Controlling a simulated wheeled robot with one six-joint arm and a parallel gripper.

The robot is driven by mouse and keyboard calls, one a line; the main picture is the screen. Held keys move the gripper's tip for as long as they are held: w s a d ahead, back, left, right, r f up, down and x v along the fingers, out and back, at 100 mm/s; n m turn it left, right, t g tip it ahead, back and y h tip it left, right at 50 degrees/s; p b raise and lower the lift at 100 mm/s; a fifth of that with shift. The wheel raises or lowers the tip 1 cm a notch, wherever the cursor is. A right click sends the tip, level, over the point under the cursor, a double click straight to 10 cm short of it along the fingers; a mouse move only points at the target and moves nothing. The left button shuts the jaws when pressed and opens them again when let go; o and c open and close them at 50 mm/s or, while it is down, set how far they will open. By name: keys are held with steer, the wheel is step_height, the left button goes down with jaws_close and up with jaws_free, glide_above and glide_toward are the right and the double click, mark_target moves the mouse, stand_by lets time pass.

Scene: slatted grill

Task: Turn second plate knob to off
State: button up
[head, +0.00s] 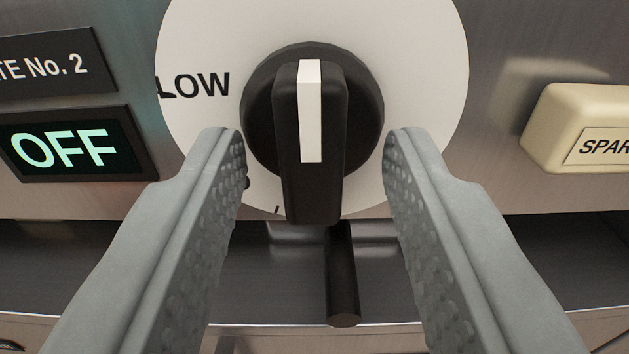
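The second plate knob (311,190) is black with a white pointer stripe, in the middle of the head view. Its stripe points straight up on a round white dial (430,50). The word LOW shows on the dial's left; the dial's top is cut off by the frame. A lit sign (70,148) to the left reads OFF in green. My gripper (315,140) is open, with one grey finger on each side of the knob. A gap shows between each finger and the knob's grip bar, so neither finger appears to press on the bar.
A dark label (50,68) ending in "TE No. 2" sits above the sign. A cream button (580,128) marked "SPAR" is at the right. Below the knob, a dark rod (341,280) sticks out over a dark recess. The metal panel between dial and button is bare.

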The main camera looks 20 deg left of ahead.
steer(key=v, duration=1.7)
steer(key=shift+s, duration=0.15)
steer(key=shift+r, duration=0.15)
steer(key=w+a+r+m+t+h, duration=0.1)
steer(key=a+r+h, duration=0.4)
steer(key=r, duration=0.6)
steer(key=a+r+t+h, duration=0.1)
steer(key=a+r+h, duration=0.1)
steer(key=a+r, duration=0.7)
steer(key=s+a+r+m, duration=0.1)
steer(key=s+a+r, duration=0.5)
steer(key=s, duration=0.3)
steer(key=s+a+r+m+g, duration=0.1)
steer(key=s+a+r, duration=0.5)
steer(key=s, duration=0.4)
steer(key=shift+a+m+g+y, duration=0.3)
steer(key=shift+a+m+y, duration=0.1)
steer(key=shift+a, duration=0.15)
